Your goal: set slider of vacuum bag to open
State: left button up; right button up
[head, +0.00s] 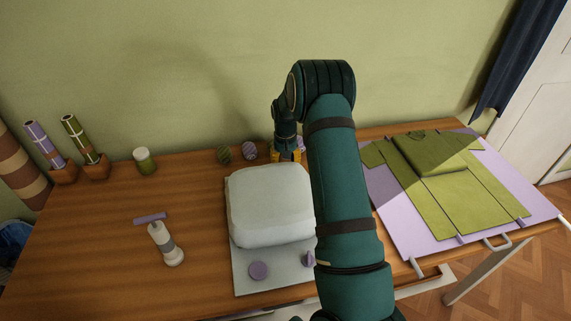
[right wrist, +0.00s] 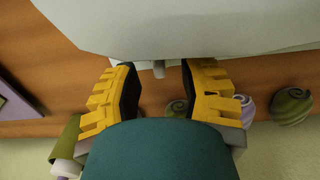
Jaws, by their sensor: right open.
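The vacuum bag (head: 270,205) is a puffy pale grey-white block on the table, with a flat flap toward the front. A round purple disc (head: 258,270) lies on the flap. My right gripper (head: 287,155) is at the bag's far edge, partly hidden by my arm. In the right wrist view the bag (right wrist: 190,25) fills the top. A small grey tab (right wrist: 159,69), apparently the slider, sticks out from its edge. My right gripper (right wrist: 160,92) is open, with its yellow fingers on either side of the tab and gaps visible. My left gripper is not in view.
Rolled items (head: 224,154) stand behind the bag; striped rolls (right wrist: 290,105) also show in the right wrist view. A green jar (head: 144,161) and a white handheld tool (head: 166,244) are left. A lilac board (head: 400,222) with a green shirt (head: 430,152) is right. The front left table is clear.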

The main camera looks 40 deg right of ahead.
notch_tip(320, 180, up, 11)
jog(key=shift+f, duration=0.2)
dwell(0.6)
